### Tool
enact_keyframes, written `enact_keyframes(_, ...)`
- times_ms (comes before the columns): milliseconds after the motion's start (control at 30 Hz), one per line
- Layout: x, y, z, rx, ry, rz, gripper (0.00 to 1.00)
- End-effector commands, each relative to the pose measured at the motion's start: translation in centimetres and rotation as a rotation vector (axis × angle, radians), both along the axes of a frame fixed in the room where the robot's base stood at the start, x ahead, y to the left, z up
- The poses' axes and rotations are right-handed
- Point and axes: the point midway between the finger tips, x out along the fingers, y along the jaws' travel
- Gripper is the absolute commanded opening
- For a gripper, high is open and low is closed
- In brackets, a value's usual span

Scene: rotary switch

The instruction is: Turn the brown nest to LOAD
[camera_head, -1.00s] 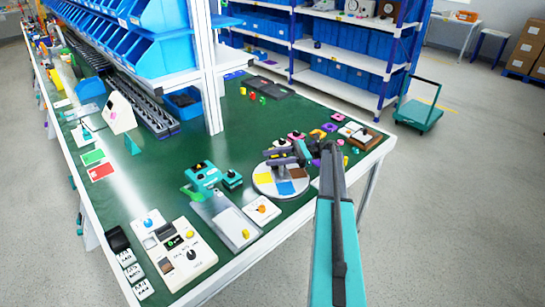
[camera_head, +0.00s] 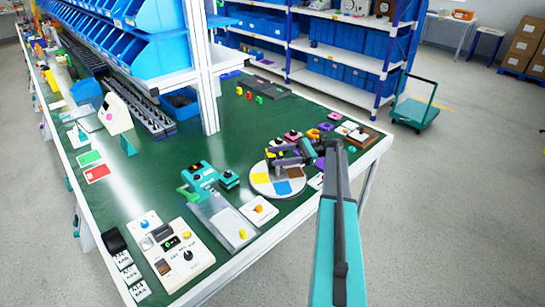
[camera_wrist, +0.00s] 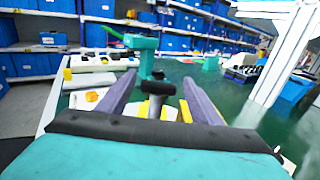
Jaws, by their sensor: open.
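A round turntable (camera_head: 262,188) with coloured sectors lies near the table's front edge in the head view. Its yellow sector (camera_head: 260,178) faces left, its blue sector (camera_head: 281,187) faces front, and its brown nest (camera_head: 295,173) faces right. My gripper (camera_head: 275,160) is over the back of the disc and hides part of it. In the wrist view my gripper (camera_wrist: 158,100) is open, with a dark knob on a post (camera_wrist: 158,88) between its fingers. I cannot tell whether the fingers touch it. I cannot read a LOAD mark.
A teal press (camera_head: 200,177) stands left of the disc. A white plate with an orange knob (camera_head: 260,209) lies in front, and a control panel (camera_head: 180,254) is at front left. Small coloured parts (camera_head: 318,131) lie behind. The green table middle is largely clear.

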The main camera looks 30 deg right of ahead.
Motion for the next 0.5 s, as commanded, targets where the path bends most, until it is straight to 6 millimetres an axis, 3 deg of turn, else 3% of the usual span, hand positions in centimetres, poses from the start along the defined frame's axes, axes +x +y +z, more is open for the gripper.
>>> enact_keyframes(100,-0.3,-1.4,0.4,0.000,0.001,-0.001,0.59)
enact_keyframes(500,-0.5,-2.0,0.5,-0.001,0.001,-0.005,0.59)
